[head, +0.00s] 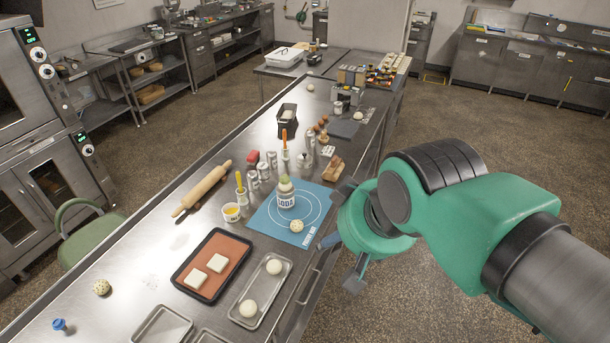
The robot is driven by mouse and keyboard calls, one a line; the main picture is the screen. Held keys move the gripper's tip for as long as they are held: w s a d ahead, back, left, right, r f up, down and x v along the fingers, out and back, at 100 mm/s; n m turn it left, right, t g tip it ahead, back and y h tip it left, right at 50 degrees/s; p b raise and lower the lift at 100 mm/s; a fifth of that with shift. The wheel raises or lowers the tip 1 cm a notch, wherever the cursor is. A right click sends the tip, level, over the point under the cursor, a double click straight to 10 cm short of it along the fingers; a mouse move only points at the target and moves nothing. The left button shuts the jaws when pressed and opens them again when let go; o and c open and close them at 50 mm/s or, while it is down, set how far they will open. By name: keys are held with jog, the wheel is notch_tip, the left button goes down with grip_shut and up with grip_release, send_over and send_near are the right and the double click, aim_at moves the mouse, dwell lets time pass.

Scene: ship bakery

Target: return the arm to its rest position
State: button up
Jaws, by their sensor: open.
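My green arm reaches in from the right. My gripper (342,262) is at its end, just off the right edge of the steel table (155,262), beside the blue mat. Its fingers are spread apart and hold nothing that I can see. Part of the gripper is hidden behind the green wrist.
A blue mat (262,221) bears a jar (286,196) and a speckled ball (296,226). A rolling pin (202,188), a dark tray (187,285) with dough squares and a metal tray (275,292) with dough balls lie nearby. The floor (465,145) beyond my arm is clear.

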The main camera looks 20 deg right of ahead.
notch_tip(320, 180, down, 12)
jog(key=b, duration=1.2)
jog(key=shift+f, duration=0.2)
